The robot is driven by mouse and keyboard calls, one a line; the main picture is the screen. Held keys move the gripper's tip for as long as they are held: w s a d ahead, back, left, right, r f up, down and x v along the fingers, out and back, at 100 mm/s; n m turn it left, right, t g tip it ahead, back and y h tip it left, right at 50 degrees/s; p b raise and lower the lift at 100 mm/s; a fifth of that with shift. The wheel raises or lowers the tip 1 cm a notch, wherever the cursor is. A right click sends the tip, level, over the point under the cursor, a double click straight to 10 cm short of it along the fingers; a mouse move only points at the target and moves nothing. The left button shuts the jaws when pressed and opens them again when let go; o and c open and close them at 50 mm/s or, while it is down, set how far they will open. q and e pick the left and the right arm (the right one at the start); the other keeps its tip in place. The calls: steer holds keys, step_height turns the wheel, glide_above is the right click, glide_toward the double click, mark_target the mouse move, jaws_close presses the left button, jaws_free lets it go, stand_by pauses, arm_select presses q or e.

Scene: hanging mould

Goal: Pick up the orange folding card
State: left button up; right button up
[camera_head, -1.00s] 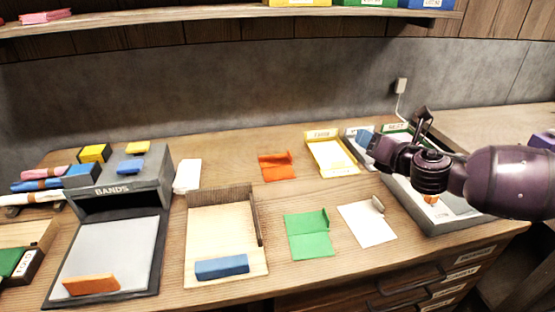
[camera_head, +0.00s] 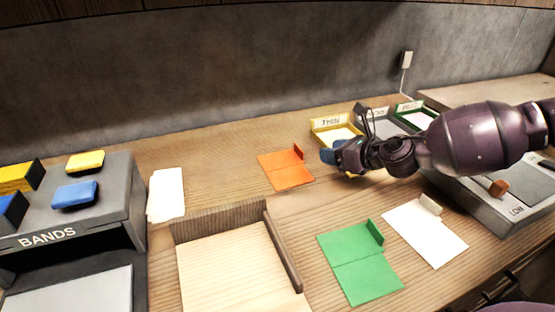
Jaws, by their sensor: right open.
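The orange folding card (camera_head: 286,170) lies on the wooden desk near the middle of the view, creased, with a small flap standing up at its far right edge. My right gripper (camera_head: 330,156) comes in from the right and is just right of the card, apart from it, in front of the yellow-rimmed tray. Its fingertips look blue and point left; it is open and I see nothing held in it. My left gripper does not show.
A green folding card (camera_head: 359,262) and a white one (camera_head: 426,229) lie nearer the front. A wooden tray (camera_head: 287,250) stands front left of them. Labelled trays, such as the yellow one (camera_head: 322,124), stand behind my gripper. A grey BANDS box (camera_head: 110,216) is at left.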

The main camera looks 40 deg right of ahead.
mark_target(301, 150)
steer(key=shift+w+a+f+b, duration=0.2)
steer(key=shift+w+f+b, duration=0.5)
steer(key=shift+w+f, duration=0.3)
steer(key=shift+b+x, duration=0.55)
steer(key=shift+x, duration=0.45)
steer(key=shift+w+a+r, duration=0.1)
steer(key=shift+w+r, duration=0.15)
steer(key=shift+w, duration=0.25)
steer(key=shift+w+a+f+b, duration=0.2)
steer(key=shift+w+f+b, duration=0.55)
steer(key=shift+b, duration=0.25)
steer(key=shift+f+b+x, duration=0.25)
steer(key=shift+b+x, duration=0.5)
steer(key=shift+x, duration=0.3)
steer(key=shift+w, duration=0.35)
steer(key=shift+w+a+b, duration=0.1)
steer(key=shift+w+b, duration=0.1)
steer(key=shift+b, duration=0.1)
steer(key=shift+r, duration=0.35)
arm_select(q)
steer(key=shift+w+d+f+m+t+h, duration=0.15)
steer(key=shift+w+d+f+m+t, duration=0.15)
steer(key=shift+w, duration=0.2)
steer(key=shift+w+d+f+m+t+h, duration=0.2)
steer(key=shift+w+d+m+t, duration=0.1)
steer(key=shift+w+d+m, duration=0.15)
arm_select(e)
jaws_close()
